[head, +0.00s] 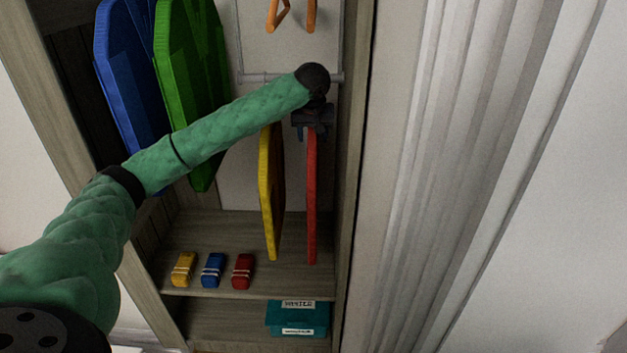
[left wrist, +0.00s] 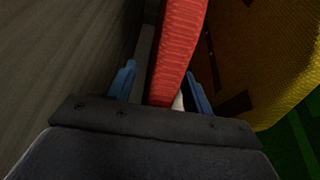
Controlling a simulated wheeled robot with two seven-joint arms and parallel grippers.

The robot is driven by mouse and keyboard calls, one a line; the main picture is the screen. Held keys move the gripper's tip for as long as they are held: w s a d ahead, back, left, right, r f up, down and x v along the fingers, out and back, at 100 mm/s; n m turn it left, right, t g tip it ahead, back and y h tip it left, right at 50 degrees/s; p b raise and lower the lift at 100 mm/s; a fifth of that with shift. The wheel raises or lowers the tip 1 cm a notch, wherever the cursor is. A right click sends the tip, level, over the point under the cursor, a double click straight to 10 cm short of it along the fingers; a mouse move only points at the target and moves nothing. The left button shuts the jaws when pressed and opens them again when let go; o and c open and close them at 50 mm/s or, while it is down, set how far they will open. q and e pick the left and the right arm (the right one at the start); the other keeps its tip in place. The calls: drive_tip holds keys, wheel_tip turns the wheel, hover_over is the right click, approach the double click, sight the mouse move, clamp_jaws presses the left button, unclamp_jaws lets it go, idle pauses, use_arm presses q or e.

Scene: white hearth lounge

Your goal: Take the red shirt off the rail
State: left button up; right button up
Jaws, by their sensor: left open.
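The red shirt (head: 311,205) hangs edge-on at the right of the wardrobe, below the rail (head: 258,77). My left gripper (head: 313,132) is at its upper part, with my arm crossing in front of the rail. In the left wrist view the gripper's two blue fingers (left wrist: 160,90) are open. The red shirt (left wrist: 177,45) runs between them, with a gap visible on the left finger's side. The shirt's hanger and hook are hidden behind my gripper and arm. My right gripper is in neither view.
A yellow shirt (head: 267,190) hangs close left of the red one; green (head: 190,100) and blue (head: 125,85) shirts hang further left. The wardrobe's right wall (head: 350,170) is close. Yellow, blue and red folded bundles (head: 242,271) lie on the shelf above a teal box (head: 285,318).

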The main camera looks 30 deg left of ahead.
use_arm(q)
drive_tip(key=shift+p+x, duration=0.55)
drive_tip(key=shift+x, duration=0.8)
drive_tip(key=shift+s+r, duration=0.1)
clamp_jaws()
